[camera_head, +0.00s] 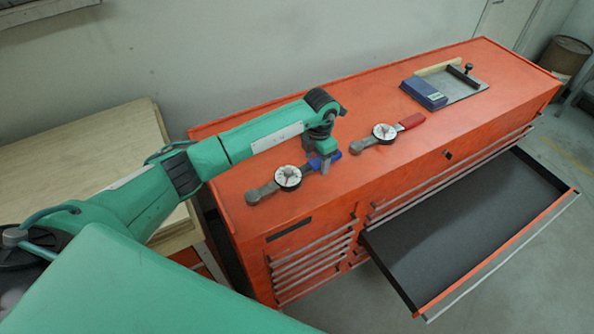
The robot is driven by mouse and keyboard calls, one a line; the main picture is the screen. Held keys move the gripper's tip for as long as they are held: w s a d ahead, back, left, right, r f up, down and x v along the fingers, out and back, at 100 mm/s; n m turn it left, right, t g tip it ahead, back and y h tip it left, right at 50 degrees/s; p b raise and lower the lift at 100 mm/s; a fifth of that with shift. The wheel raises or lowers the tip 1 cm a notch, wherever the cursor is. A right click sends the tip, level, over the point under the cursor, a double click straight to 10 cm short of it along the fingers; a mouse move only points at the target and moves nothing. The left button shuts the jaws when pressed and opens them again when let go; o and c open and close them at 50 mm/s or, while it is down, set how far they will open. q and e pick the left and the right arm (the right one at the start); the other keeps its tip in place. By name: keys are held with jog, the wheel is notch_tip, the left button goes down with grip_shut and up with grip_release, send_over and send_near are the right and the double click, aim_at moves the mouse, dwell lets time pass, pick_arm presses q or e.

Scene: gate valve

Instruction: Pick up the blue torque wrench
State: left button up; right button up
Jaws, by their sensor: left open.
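The blue torque wrench (288,177) lies on top of the orange tool cabinet (240,205), with its round dial toward the middle and its blue handle at the right end. My left gripper (323,160) is open over the blue handle and hides part of it. I cannot tell whether the fingers touch the handle. A similar wrench with a red handle (383,132) lies a little farther right on the same top. My right gripper does not show.
A drawer (450,230) stands pulled out at the cabinet's front right and looks empty. A blue box on a grey plate (424,92) sits at the back right of the top. A wooden table (85,150) stands at the left. A rusty barrel (563,56) is at the far right.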

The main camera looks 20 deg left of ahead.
pick_arm(q)
grip_shut()
jog(key=shift+r, duration=0.1)
jog(key=shift+w+r, duration=0.15)
